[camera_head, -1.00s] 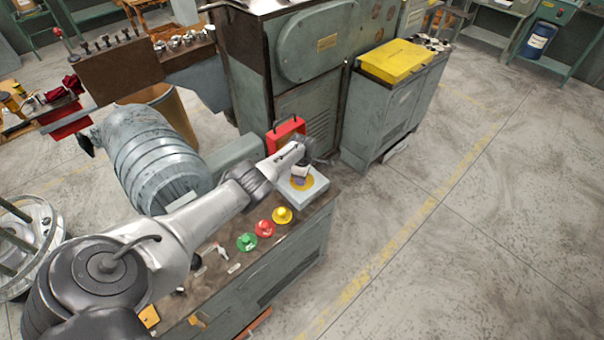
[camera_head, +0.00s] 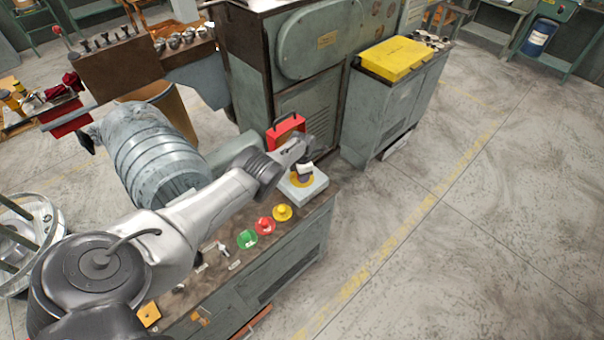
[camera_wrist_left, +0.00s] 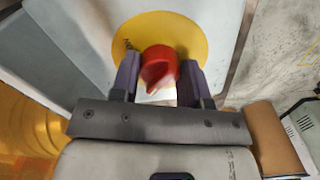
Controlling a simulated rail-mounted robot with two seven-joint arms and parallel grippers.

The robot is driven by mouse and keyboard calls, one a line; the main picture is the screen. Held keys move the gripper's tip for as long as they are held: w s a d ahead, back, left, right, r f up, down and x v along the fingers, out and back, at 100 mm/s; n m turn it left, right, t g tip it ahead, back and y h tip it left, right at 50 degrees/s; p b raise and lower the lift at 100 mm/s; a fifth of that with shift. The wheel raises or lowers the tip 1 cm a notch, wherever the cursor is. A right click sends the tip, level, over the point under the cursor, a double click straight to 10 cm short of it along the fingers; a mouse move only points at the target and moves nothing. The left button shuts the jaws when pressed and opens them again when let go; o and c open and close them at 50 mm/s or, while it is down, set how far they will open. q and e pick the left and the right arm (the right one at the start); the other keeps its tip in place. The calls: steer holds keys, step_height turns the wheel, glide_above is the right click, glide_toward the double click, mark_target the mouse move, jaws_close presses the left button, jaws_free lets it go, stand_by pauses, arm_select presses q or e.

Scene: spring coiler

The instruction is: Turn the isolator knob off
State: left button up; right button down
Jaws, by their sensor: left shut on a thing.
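The isolator is a pale grey box (camera_head: 313,189) with a yellow disc on its face, at the far end of the control bench. In the left wrist view its red knob (camera_wrist_left: 158,64) stands out from the yellow disc (camera_wrist_left: 183,27), with a pale mark on its lower part. My left gripper (camera_wrist_left: 158,76) is shut on the knob, one dark purple finger on each side. In the head view the left gripper (camera_head: 303,178) is over the box and hides the knob. My right gripper is in neither view.
Green (camera_head: 247,239), red (camera_head: 265,226) and yellow (camera_head: 283,212) buttons line the bench near the box. A red-framed item (camera_head: 286,133) stands behind it. A grey cabinet with a yellow top (camera_head: 398,60) is beyond. Open floor lies to the right.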

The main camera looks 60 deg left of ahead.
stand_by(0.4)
arm_select(q)
steer(key=o, duration=0.9)
steer(key=shift+r, duration=0.1)
steer(key=shift+r+p, duration=0.25)
steer(key=shift+p, duration=0.1)
step_height(320, 180, up, 13)
steer(key=p, duration=1.2)
steer(key=shift+p, duration=0.35)
